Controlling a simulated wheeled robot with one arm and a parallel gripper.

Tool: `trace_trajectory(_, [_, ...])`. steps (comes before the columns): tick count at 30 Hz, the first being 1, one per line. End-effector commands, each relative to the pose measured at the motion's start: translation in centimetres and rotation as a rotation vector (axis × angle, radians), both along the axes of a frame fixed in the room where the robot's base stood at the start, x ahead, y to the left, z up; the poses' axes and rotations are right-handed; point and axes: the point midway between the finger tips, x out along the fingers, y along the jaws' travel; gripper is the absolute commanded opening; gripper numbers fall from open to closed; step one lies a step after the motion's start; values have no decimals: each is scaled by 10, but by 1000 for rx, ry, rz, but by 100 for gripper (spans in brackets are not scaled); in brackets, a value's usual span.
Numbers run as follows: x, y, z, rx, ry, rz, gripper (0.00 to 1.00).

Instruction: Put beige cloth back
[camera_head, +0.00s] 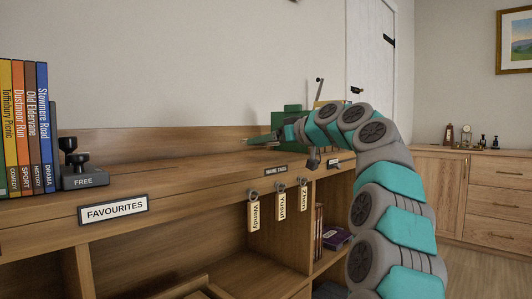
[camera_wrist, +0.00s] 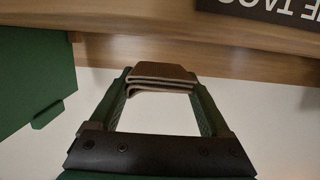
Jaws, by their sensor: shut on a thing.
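The beige cloth (camera_wrist: 160,74) shows in the wrist view as a small folded, layered piece, brown-beige on top with paler edges. It spans between the fingertips of my gripper (camera_wrist: 162,84), which is shut on it. In the head view my gripper (camera_head: 264,140) is over the wooden shelf top, behind the NAME TAGS label (camera_head: 276,171). The cloth cannot be made out there.
A green object (camera_head: 292,114) stands behind my gripper; green panels also show at the wrist view's left (camera_wrist: 35,80). Tags hang from the front edge (camera_head: 280,207). Books (camera_head: 28,125) and a dark FREE stand (camera_head: 82,173) are at left. The shelf top between is clear.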

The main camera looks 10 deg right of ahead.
Motion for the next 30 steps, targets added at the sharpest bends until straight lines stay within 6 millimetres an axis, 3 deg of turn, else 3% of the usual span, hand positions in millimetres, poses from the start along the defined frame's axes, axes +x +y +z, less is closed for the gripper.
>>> trace_trajectory(21, [3, -1, -35, 0, -1, -1, 22])
trace_trajectory(30, [3, -1, -36, 0, 0, -1, 22])
